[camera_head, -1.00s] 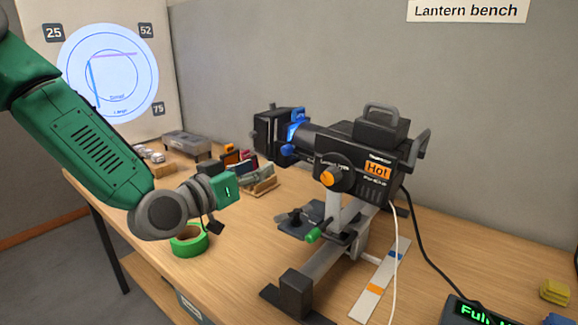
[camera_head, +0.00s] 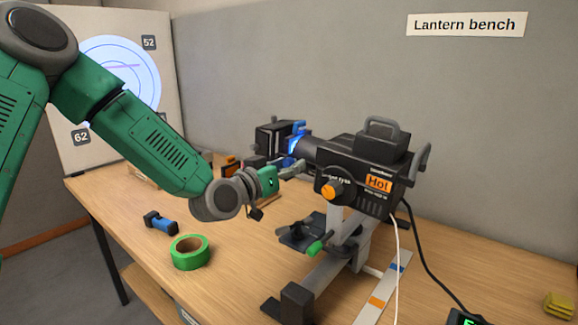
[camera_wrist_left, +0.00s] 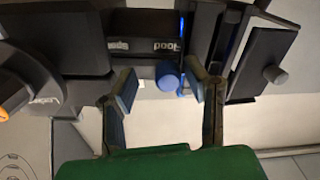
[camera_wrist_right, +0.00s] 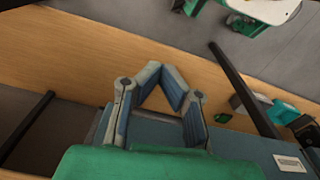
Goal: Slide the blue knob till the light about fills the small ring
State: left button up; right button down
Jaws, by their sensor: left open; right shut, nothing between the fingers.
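The lantern (camera_head: 365,165) stands on the bench, with a blue collar (camera_head: 297,141) on its barrel. The blue knob (camera_wrist_left: 168,76) shows in the left wrist view as a short round peg between my left fingers, a gap on either side. My left gripper (camera_head: 290,170) is open beside the barrel; its fingers show in the left wrist view (camera_wrist_left: 162,88). The ringed target (camera_head: 147,75) carries a bright pale disc that reaches past the visible rings; my left arm hides its lower left part. My right gripper (camera_wrist_right: 160,72) is shut and empty, near the bench edge.
Green tape (camera_head: 190,252) and a blue-and-black item (camera_head: 160,222) lie on the bench (camera_head: 235,270) in front of my left arm. A marked strip (camera_head: 380,295), cables and a display (camera_head: 465,318) are at right. Small items stand behind my left gripper.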

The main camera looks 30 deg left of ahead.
pick_arm(q)
jog(key=shift+a, duration=0.2)
jog(key=c, duration=0.7)
jog(key=shift+a+f, duration=0.15)
jog(key=shift+a, duration=0.25)
grip_shut()
jog(key=shift+s+d+f+b, duration=0.15)
jog(key=shift+d+b, duration=0.15)
jog(key=shift+d, duration=0.9)
jog(key=shift+s+d+f+b, duration=0.1)
jog(key=shift+d+b, duration=0.15)
jog(key=shift+d, duration=0.9)
jog(key=o, duration=0.5)
grip_release()
jog(key=shift+o, duration=1)
jog(key=shift+a, duration=0.3)
jog(key=s, duration=0.7)
jog(key=shift+s+a, duration=0.15)
jog(key=shift+a, duration=0.3)
jog(key=shift+f, duration=0.1)
